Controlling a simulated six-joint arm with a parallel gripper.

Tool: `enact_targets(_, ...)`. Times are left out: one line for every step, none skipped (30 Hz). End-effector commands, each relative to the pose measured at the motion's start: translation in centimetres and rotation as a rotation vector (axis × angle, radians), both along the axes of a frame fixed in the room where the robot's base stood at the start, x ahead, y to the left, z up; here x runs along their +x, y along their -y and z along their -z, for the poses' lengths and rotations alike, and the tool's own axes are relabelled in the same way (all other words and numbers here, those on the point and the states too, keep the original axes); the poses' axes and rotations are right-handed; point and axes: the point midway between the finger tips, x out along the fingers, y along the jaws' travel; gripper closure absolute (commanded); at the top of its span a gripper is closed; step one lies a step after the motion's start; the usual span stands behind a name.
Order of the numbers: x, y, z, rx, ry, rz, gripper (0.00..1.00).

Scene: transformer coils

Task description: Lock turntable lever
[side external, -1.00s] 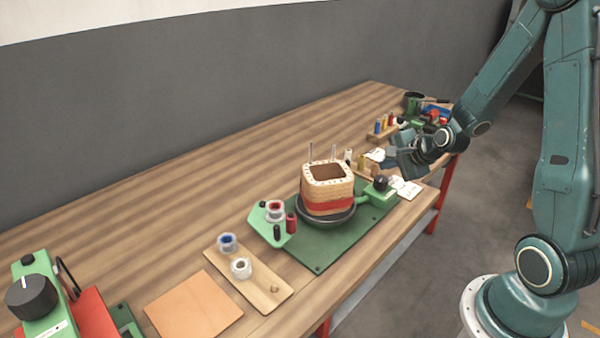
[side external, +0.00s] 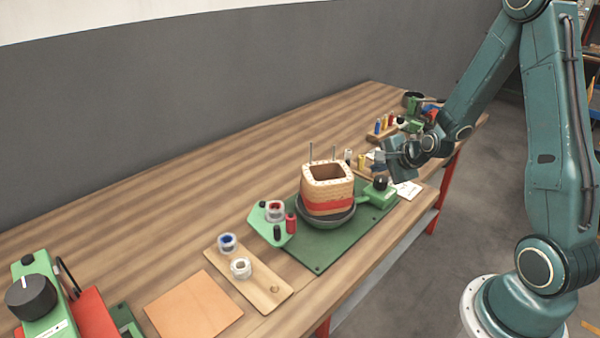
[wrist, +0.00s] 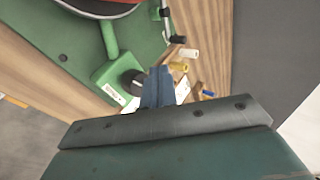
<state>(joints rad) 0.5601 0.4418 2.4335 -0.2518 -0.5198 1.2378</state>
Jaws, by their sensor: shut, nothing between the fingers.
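The turntable (side external: 325,219) is a dark round plate on a green base plate (side external: 318,258). A square wooden coil former (side external: 328,188) with a red band stands on it. The lever is a green arm with a black knob (side external: 380,183) at the right of the turntable; in the wrist view the green lever block (wrist: 116,72) and its black knob (wrist: 132,82) show just left of my fingers. My gripper (wrist: 158,75) is shut and empty. In the side view my gripper (side external: 383,157) is above and behind the knob, apart from it as far as I can tell.
A wooden strip (side external: 250,275) holds two rings at the front left. A green holder (side external: 268,228) with a ring and a red spool stands left of the turntable. The table's left rear is clear.

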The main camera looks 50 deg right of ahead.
Motion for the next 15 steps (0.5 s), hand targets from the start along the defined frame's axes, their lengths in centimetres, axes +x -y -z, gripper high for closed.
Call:
enact_targets(0.4,0.1,0.4,0.0,-0.001,-0.001,1.0)
enact_targets(0.6,0.1,0.7,0.0,-0.001,-0.001,1.0)
enact_targets(0.9,0.2,1.0,0.0,-0.002,-0.001,1.0)
enact_targets(1.1,0.3,1.2,-0.001,-0.001,-0.001,1.0)
enact_targets(1.4,0.4,1.4,-0.001,-0.001,-0.001,1.0)
enact_targets(1.7,0.4,1.7,0.0,-0.001,-0.001,1.0)
enact_targets(1.9,0.5,1.9,0.0,-0.001,-0.001,1.0)
enact_targets(2.1,0.6,2.1,0.0,-0.001,-0.001,1.0)
enact_targets(2.4,0.6,2.4,0.0,-0.001,-0.001,1.0)
enact_targets(2.7,0.7,2.7,0.0,-0.001,-0.001,1.0)
enact_targets(2.9,0.7,2.9,0.0,-0.002,-0.001,1.0)
enact_targets(3.2,0.8,3.2,0.0,-0.001,-0.001,1.0)
enact_targets(3.5,0.9,3.4,0.0,-0.001,-0.001,1.0)
enact_targets(3.7,0.9,3.6,0.0,-0.001,-0.001,1.0)
enact_targets(4.0,1.0,4.0,0.0,-0.001,-0.001,1.0)
